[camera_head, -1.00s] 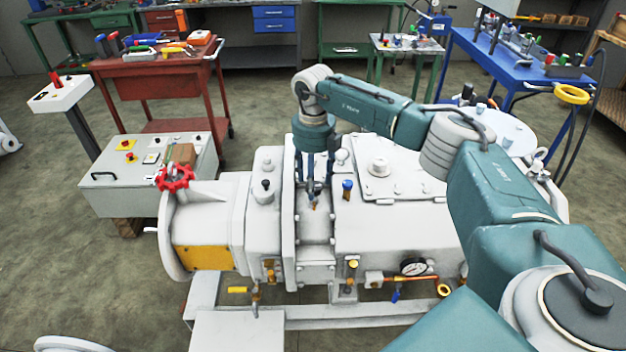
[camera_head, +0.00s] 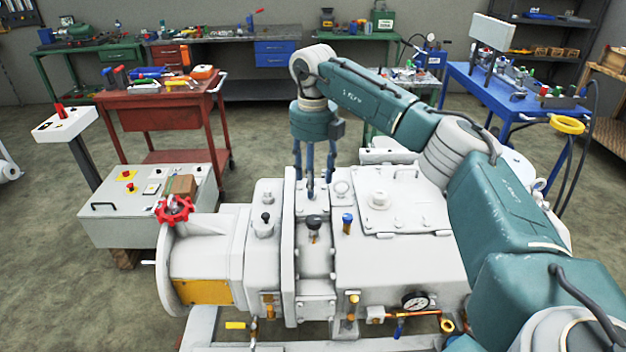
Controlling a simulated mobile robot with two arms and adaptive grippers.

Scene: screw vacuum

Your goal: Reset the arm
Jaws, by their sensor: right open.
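My right arm reaches in from the right over the white screw vacuum pump (camera_head: 395,270). My right gripper (camera_head: 311,190) points down above the pump's top, its fingers apart with nothing between them. A black-topped knob (camera_head: 313,224) stands on the pump just below and in front of the fingertips, apart from them in the picture. A blue-capped fitting (camera_head: 347,221) stands to its right. A red handwheel (camera_head: 174,209) is at the pump's left end. My left gripper is not in view.
A grey control box (camera_head: 135,222) with a wooden block stands left of the pump. A red tool cart (camera_head: 160,118) is behind it. A blue table (camera_head: 490,88) with tools stands at the back right. Open floor lies at the left.

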